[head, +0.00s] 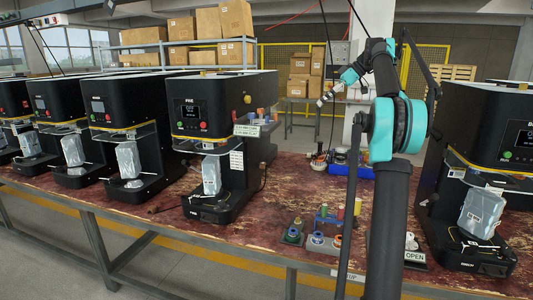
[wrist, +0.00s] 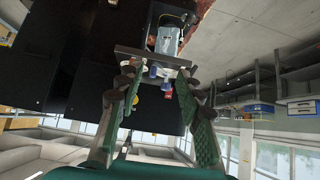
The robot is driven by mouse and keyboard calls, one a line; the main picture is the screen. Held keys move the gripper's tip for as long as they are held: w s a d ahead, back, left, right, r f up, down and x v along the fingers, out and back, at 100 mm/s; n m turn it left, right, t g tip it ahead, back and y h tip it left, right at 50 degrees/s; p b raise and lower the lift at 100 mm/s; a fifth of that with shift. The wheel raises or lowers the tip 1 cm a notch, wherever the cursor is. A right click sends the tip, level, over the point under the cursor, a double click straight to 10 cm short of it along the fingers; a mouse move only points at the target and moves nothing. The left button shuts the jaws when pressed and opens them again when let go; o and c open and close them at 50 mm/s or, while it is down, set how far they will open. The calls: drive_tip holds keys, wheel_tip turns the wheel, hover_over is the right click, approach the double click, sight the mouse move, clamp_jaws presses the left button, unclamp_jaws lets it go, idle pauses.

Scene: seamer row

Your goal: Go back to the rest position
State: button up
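My arm rises on the right of the head view, and its end with my gripper (head: 328,97) is raised well above the table, pointing left. In the wrist view the two green-padded fingers of my gripper (wrist: 158,78) stand apart, with nothing visibly held between them. A black seamer with a silver pouch (wrist: 168,38) shows beyond the fingertips, apart from them as far as I can tell.
A row of black seamers (head: 205,110) with silver pouches stands on the red-brown table (head: 150,208). Another seamer (head: 480,130) stands at the right. Small spools (head: 318,238), a blue bin (head: 350,170) and an OPEN sign (head: 414,256) are near my arm.

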drive_tip(key=s+a+f+m+h, duration=0.2)
drive_tip(key=s+f+m, duration=0.2)
drive_tip(key=s+f, duration=0.45)
drive_tip(key=s+a+f+m+h, duration=0.25)
drive_tip(key=s+f, duration=0.35)
drive_tip(key=f, duration=0.6)
drive_tip(key=s+f+m+t+h, duration=0.1)
drive_tip(key=s+f+m+h, duration=0.3)
drive_tip(key=s+f, duration=2.2)
drive_tip(key=s+d+m, duration=0.1)
drive_tip(key=s+m, duration=0.3)
drive_tip(key=shift+t, duration=0.3)
drive_tip(key=shift+o, duration=0.2)
drive_tip(key=shift+a, duration=0.1)
